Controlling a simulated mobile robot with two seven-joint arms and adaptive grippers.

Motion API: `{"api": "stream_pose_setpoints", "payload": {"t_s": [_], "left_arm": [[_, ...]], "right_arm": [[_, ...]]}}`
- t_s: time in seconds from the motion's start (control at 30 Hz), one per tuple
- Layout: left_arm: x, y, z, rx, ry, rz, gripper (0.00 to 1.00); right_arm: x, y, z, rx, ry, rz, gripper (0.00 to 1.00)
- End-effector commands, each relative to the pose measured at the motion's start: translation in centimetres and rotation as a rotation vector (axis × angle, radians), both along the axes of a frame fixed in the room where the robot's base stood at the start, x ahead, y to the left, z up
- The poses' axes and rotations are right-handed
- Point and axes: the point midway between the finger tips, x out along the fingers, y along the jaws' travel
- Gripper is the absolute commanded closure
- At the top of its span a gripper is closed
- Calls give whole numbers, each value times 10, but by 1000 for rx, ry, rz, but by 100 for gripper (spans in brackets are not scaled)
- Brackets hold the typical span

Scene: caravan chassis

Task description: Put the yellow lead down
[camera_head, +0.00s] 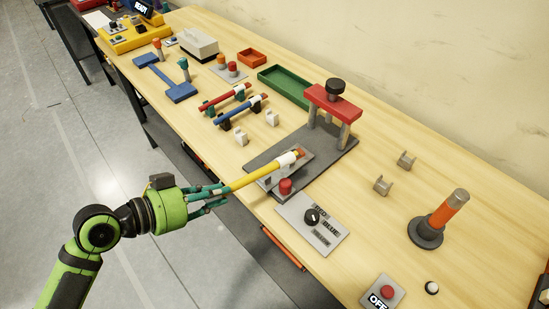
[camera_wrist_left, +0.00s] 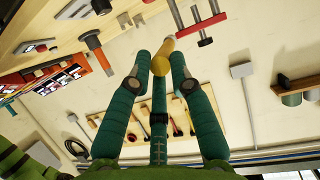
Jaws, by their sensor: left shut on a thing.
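The yellow lead (camera_head: 256,175) is a yellow rod with a white sleeve and an orange tip at its far end. My left gripper (camera_head: 222,191) is shut on its near end, at the table's front edge. The far end is over the grey plate of the red press (camera_head: 333,101); whether it touches the plate or a support there I cannot tell. In the left wrist view the yellow end (camera_wrist_left: 161,60) shows between the green fingers. A red lead (camera_head: 226,97) and a blue lead (camera_head: 240,109) lie on dark supports farther back. My right gripper is out of view.
Empty white clips (camera_head: 241,137) stand left of the press, and grey clips (camera_head: 382,185) to its right. A green tray (camera_head: 284,86) lies at the back. Bare wood shows between them.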

Motion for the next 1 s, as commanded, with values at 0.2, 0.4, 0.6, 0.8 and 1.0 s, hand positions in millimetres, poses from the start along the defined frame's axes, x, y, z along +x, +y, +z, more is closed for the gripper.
{"api": "stream_pose_setpoints", "payload": {"t_s": [0.2,0.4,0.6,0.8,1.0], "left_arm": [[6,-62,-4,-11,-7,51,100],[7,-99,0,-7,-27,73,100],[8,-109,2,-5,-38,80,100],[8,-109,1,-3,-38,80,100],[19,-99,-8,2,-36,81,100]], "right_arm": [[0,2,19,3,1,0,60],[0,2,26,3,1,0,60],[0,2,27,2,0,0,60],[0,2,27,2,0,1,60],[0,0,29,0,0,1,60]]}}
